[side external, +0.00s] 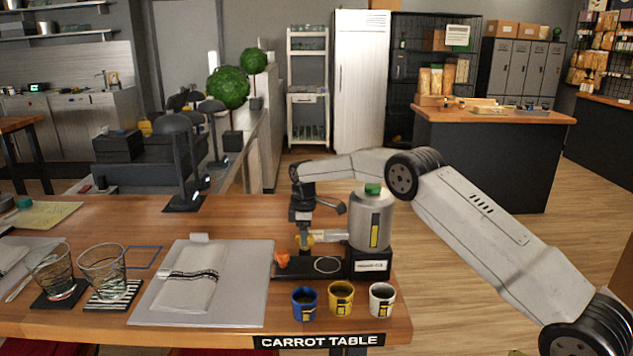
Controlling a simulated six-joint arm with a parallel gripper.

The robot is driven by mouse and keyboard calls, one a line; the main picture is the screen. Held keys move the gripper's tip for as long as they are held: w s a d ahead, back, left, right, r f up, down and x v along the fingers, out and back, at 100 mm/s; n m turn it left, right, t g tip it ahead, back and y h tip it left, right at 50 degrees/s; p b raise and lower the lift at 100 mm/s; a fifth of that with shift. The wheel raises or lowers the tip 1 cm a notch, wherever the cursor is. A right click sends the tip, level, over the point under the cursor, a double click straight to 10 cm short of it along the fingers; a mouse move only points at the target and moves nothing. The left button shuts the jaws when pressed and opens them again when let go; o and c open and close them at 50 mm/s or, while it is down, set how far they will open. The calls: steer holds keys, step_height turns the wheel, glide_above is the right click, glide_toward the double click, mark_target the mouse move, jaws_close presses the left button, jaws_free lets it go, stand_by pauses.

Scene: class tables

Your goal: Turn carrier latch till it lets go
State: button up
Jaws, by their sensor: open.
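A grey canister (371,220) with a green cap and a yellow strip stands upright at the right of a black carrier base (296,266) on the wooden table. The base has a white label at its front right and a pale ring on top. An orange piece (282,261) sits at its left end; I cannot tell whether this is the latch. My gripper (304,240) points down over the base, left of the canister. A small yellow part shows at its fingertips. It is open, and contact with that part cannot be made out.
A blue cup (304,304), a yellow cup (340,300) and a white cup (382,301) stand in front of the base. A grey placemat (254,306) with a folded napkin (189,279) lies left. Two glasses and a black lamp (180,160) stand farther left.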

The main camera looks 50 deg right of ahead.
step_height(320, 180, up, 7)
steer(key=shift+r, duration=0.4)
steer(key=shift+r, duration=0.1)
stand_by(0.4)
steer(key=shift+s+a+r, duration=0.1)
steer(key=shift+r, duration=0.4)
steer(key=s+a+r+m+t+h, duration=0.1)
steer(key=s+a+r+t, duration=0.15)
steer(key=s+r, duration=0.3)
steer(key=s+a+f+m, duration=0.1)
steer(key=s+a+f, duration=0.1)
steer(key=s, duration=0.2)
steer(key=s+a+f+m, duration=0.1)
steer(key=s+a+f, duration=0.1)
steer(key=s, duration=0.2)
steer(key=s+a+f+m, duration=0.1)
steer(key=s+a, duration=0.1)
steer(key=s, duration=0.3)
steer(key=shift+a+f+m+y, duration=0.2)
steer(key=shift+f+m+y, duration=0.1)
steer(key=shift+f+m, duration=0.1)
steer(key=s+a+f+m, duration=0.1)
steer(key=s+f, duration=0.1)
steer(key=s, duration=0.5)
steer(key=s+a+f+m, duration=0.2)
steer(key=s+f, duration=0.1)
steer(key=s, duration=0.4)
steer(key=shift+s+m, duration=0.15)
steer(key=shift+m, duration=0.15)
